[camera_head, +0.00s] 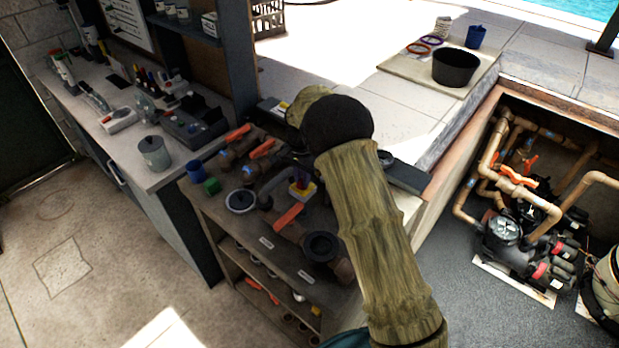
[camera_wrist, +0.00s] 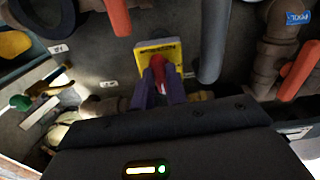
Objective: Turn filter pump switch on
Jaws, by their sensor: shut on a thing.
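The switch is a small yellow and white box with a red lever (camera_wrist: 158,66) on the dark bench top. In the wrist view the yellow plate (camera_wrist: 171,47) lies just ahead of my gripper (camera_wrist: 163,82). Its two purple fingers are shut on the red lever, one on each side, and hide its lower part. In the head view the yellow and white box (camera_head: 303,197) sits on the bench, with a purple finger and some red just above it. My arm hides the area to its right.
Brown pipes with orange valve handles (camera_head: 288,217) lie close around the switch. A green block (camera_head: 211,186) and blue cup (camera_head: 195,171) stand to the left. The pump pit (camera_head: 545,200) is at right. A black bucket (camera_head: 456,68) stands on the deck behind.

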